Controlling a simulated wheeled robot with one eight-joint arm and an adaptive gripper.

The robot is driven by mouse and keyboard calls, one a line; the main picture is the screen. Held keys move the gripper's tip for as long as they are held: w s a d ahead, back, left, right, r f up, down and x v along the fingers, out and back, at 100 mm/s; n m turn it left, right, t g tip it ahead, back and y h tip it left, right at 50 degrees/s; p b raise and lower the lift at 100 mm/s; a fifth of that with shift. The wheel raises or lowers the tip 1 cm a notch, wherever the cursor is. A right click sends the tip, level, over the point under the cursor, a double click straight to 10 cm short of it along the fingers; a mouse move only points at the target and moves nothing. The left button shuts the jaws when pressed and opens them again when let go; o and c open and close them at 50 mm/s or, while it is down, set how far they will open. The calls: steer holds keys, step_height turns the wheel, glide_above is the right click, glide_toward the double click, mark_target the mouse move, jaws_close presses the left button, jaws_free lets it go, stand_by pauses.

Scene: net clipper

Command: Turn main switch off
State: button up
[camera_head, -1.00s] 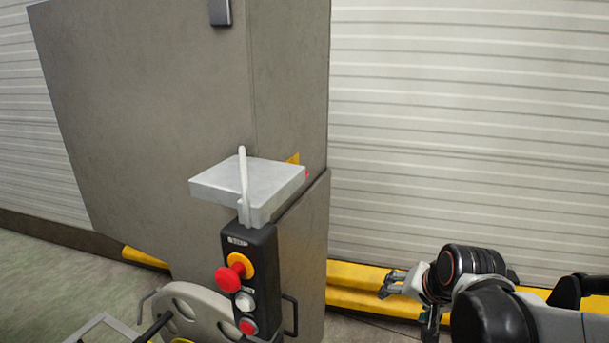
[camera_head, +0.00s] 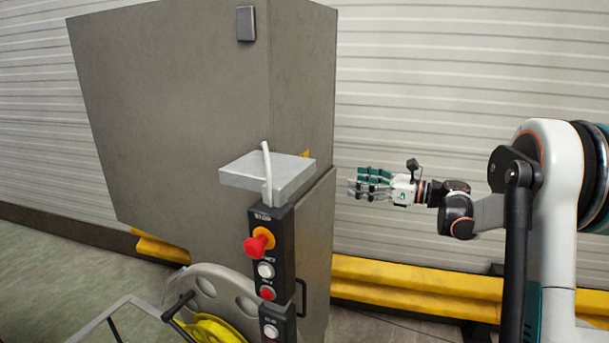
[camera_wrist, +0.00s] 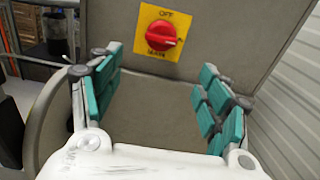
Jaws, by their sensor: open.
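The main switch is a red rotary knob (camera_wrist: 162,34) on a yellow plate (camera_wrist: 183,20) on a grey cabinet face. "OFF" is printed above the knob, and the knob's grip lies roughly sideways, pointing right. In the head view only a sliver of yellow (camera_head: 306,153) shows at the cabinet's right side; the knob is hidden there. My gripper (camera_wrist: 160,62) is open and empty, with its teal finger pads spread left and right below the switch. In the head view my gripper (camera_head: 357,185) is right of the cabinet, pointing left at it, apart from it.
The grey cabinet (camera_head: 170,110) carries a light grey ledge (camera_head: 265,172) and a black control box (camera_head: 285,240) with a red emergency button (camera_head: 258,242). A yellow floor barrier (camera_head: 400,285) runs along the ribbed wall (camera_head: 430,90). Shelving (camera_wrist: 50,35) stands at the wrist view's left.

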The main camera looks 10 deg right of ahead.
steer(key=b+x, duration=0.1)
steer(key=x, duration=1.3)
steer(key=shift+r, duration=0.25)
steer(key=shift+d, duration=0.1)
steer(key=shift+c, duration=0.2)
steer(key=c, duration=1)
